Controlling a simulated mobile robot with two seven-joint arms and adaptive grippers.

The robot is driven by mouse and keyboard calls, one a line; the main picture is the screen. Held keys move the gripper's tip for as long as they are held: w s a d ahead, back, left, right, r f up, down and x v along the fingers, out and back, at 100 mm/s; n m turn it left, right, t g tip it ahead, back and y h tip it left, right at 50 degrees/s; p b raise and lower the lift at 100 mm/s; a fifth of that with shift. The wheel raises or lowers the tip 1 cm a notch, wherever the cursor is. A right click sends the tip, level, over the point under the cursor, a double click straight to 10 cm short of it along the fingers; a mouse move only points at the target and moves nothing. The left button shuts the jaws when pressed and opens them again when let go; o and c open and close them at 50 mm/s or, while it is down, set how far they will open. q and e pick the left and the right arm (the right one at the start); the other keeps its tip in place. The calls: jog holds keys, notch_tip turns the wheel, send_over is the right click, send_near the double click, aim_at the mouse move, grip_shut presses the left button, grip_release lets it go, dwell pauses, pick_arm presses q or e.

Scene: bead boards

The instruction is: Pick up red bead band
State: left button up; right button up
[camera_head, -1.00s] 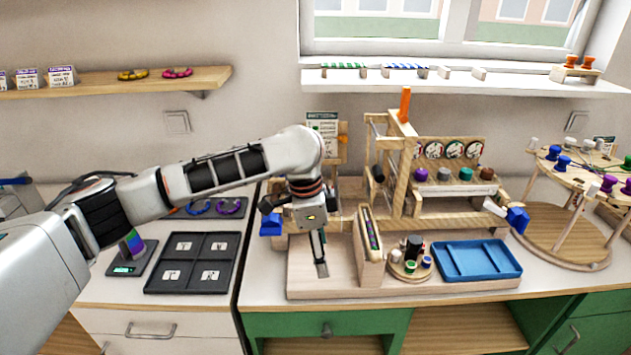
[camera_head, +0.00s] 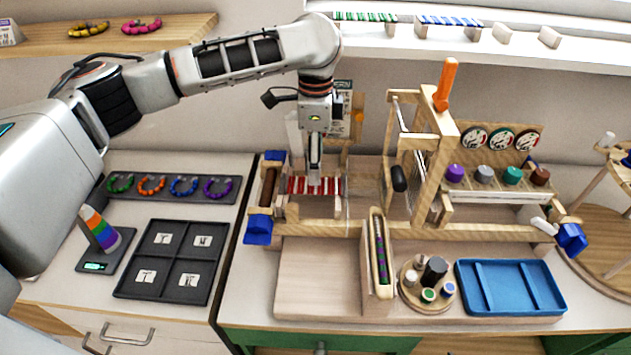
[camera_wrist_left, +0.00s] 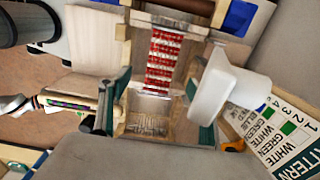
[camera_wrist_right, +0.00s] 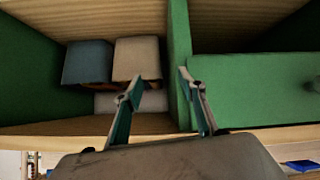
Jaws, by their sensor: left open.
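The red bead band (camera_head: 298,186), with red and white stripes, lies flat in the wooden loom (camera_head: 350,230) at the left end of its frame. It also shows in the left wrist view (camera_wrist_left: 161,58), stretched lengthwise between the wooden sides. My left gripper (camera_head: 315,180) points down over the band and hides part of it. In the left wrist view its fingers (camera_wrist_left: 160,112) are apart, with the band seen between and beyond them. Whether the fingertips touch the band cannot be told. My right gripper (camera_wrist_right: 158,86) is open and empty, facing a green cabinet with shelves.
A blue tray (camera_head: 510,290) and a round bead stand (camera_head: 428,290) are at the front right. A narrow wooden holder (camera_head: 381,262) stands before the loom. An orange-handled upright (camera_head: 445,85) rises right of my left gripper. A pattern card (camera_wrist_left: 285,135) stands close by.

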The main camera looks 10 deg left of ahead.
pick_arm(q)
jog(key=shift+w+f, duration=0.1)
jog(key=shift+f, duration=2.7)
jog(key=c, duration=1.1)
